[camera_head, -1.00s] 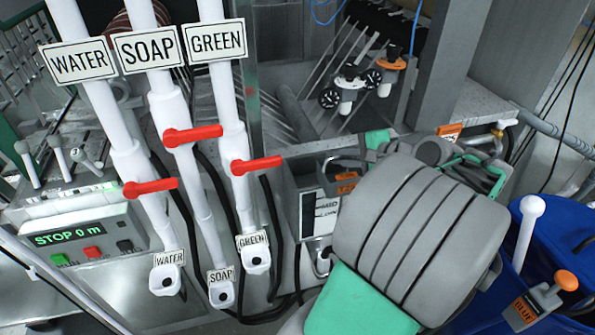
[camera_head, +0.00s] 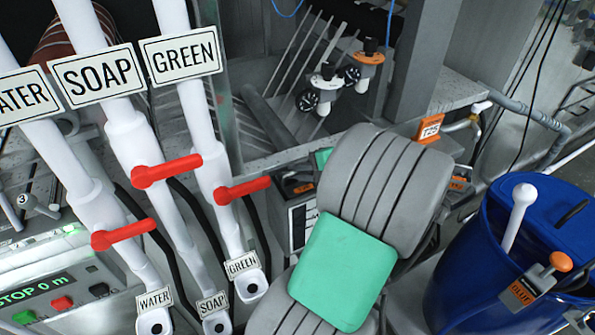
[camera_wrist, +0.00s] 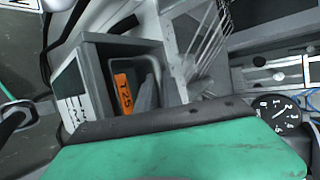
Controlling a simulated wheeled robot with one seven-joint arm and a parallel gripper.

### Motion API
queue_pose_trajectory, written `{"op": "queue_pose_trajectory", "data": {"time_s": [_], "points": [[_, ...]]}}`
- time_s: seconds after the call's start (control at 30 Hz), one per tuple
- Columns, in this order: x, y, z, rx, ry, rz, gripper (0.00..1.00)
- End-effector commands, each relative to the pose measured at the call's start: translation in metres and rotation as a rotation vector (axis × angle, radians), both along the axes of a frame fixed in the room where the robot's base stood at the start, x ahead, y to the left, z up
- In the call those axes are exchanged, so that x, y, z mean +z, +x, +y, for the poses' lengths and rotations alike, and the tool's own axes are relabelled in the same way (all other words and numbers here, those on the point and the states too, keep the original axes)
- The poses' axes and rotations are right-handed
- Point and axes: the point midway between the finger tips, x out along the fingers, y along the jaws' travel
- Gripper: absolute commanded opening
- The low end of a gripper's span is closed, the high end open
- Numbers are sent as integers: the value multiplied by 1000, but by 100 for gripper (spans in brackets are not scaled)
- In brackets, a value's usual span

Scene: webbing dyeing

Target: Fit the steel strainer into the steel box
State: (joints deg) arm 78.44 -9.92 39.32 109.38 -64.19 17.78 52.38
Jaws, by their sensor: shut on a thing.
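The steel box (camera_head: 303,222) stands open-topped left of my arm in the head view, with a black-and-white label on its side. In the wrist view the box (camera_wrist: 88,85) is at upper left. I see into it: a grey inner wall and an orange tag reading T 25.
White WATER, SOAP and GREEN pipes (camera_head: 215,140) with red levers stand left of the box. A blue barrel (camera_head: 470,250) with a white-handled tool stands at right. Slanted metal rods (camera_wrist: 205,35) and a numbered dial (camera_wrist: 280,113) lie close by in the wrist view.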

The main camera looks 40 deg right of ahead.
Motion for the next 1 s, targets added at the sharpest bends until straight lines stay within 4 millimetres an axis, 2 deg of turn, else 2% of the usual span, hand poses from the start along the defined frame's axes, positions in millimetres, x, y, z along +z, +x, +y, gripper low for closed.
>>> {"op": "queue_pose_trajectory", "data": {"time_s": [0.3, 0.33, 0.6, 0.87, 1.0], "points": [[-4, 1, 0, 2, -2, -1, 0], [-4, 1, 0, 2, -2, -1, 12], [-3, 1, 0, 2, -2, -1, 32], [0, 0, 0, 3, -3, -1, 32], [9, -17, -5, -4, -4, -1, 32]]}}
